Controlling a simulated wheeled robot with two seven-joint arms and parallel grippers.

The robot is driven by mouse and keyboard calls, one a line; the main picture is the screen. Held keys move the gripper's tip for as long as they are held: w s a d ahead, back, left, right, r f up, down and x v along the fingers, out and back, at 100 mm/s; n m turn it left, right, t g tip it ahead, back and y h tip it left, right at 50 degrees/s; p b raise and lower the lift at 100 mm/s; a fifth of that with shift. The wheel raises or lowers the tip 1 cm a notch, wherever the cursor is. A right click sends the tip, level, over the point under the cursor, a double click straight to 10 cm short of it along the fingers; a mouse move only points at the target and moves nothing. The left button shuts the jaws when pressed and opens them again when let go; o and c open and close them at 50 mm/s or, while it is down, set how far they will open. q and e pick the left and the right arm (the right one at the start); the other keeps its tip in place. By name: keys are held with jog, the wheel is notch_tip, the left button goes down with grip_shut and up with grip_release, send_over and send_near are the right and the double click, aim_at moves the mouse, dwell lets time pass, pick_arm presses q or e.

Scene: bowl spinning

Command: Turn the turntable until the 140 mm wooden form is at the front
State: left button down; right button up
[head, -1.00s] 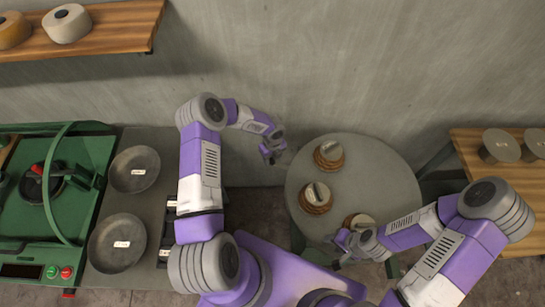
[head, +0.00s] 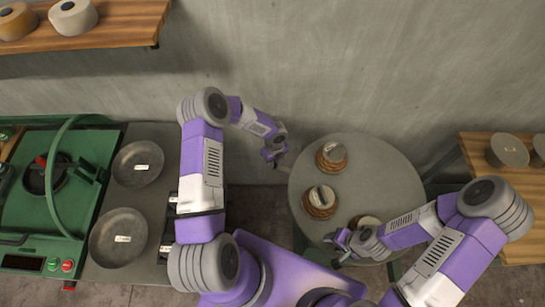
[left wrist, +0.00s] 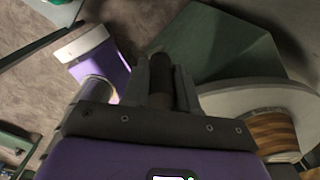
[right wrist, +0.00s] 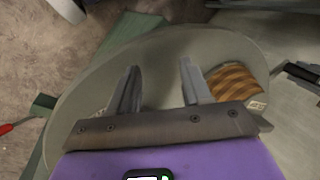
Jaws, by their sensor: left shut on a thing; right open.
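The round grey turntable (head: 390,190) stands right of centre. It bears a form at the back left (head: 332,155), a form at the left (head: 320,201) and a form at the front (head: 367,221), which my right gripper partly hides. All have wooden sides and grey tops; their labels are too small to read. My left gripper (head: 273,156) is beside the turntable's back left edge. In the left wrist view it is shut on a dark cylindrical peg (left wrist: 160,72). My right gripper (head: 338,247) is open over the front edge; the right wrist view shows a wooden form (right wrist: 237,82) right of its fingers.
A wooden bench (head: 510,205) with grey-topped forms stands at the right. Two dark pans (head: 117,238) and a green machine (head: 85,160) stand at the left. A wooden wall shelf (head: 110,32) is at the upper left. The turntable's right side is clear.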

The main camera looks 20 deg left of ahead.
pick_arm(q)
jog(key=shift+s, duration=0.2)
pick_arm(e)
jog(key=shift+a, duration=0.1)
pick_arm(q)
jog(key=c, duration=0.9)
grip_release()
jog(key=shift+o, duration=0.2)
notch_tip(320, 180, up, 8)
jog(key=shift+f, duration=0.2)
pick_arm(e)
jog(key=shift+r, duration=0.1)
